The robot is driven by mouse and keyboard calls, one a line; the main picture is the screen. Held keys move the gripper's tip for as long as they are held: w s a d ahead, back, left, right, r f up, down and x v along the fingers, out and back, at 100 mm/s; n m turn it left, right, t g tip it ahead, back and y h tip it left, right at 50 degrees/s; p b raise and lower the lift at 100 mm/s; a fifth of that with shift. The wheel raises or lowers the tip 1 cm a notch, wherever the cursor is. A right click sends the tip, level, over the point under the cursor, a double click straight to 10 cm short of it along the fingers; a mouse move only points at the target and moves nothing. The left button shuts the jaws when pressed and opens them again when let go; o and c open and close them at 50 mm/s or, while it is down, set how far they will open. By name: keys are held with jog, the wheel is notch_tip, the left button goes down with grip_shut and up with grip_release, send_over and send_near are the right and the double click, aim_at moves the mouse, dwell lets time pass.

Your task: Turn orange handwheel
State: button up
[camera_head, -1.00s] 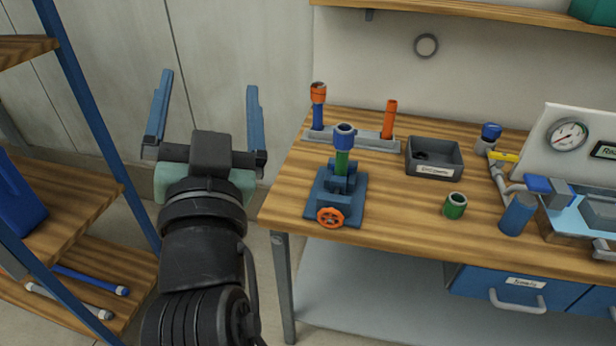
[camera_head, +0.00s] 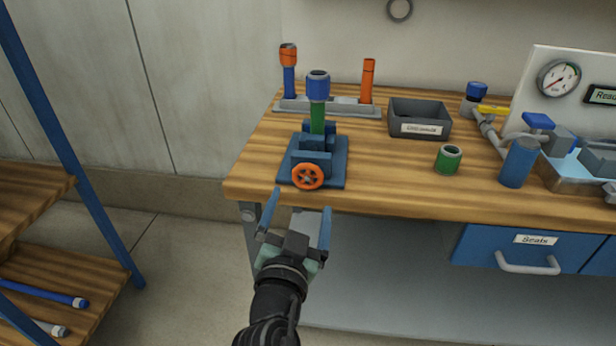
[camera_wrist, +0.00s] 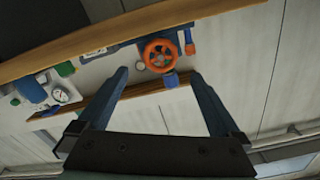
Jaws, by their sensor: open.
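The orange handwheel (camera_head: 308,176) is on the front of a blue vise (camera_head: 326,161) near the left front corner of the wooden bench. The vise has a green tube (camera_head: 317,119) with a blue cap (camera_head: 317,86) standing upright in it. My gripper (camera_head: 298,212) is open and empty, in front of the bench edge and a little below the handwheel, apart from it. In the wrist view the handwheel (camera_wrist: 160,55) appears ahead between and beyond the two spread fingers (camera_wrist: 159,80).
A grey rack (camera_head: 335,107) with two upright tubes stands behind the vise. A grey bin (camera_head: 420,119), a green ring (camera_head: 448,159) and a gauge panel (camera_head: 560,78) are to the right. A blue-framed shelf (camera_head: 70,150) stands at left. A drawer (camera_head: 525,250) is under the bench.

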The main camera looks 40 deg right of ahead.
aim_at(308, 178)
jog(key=x, duration=0.9)
jog(key=c, duration=1.3)
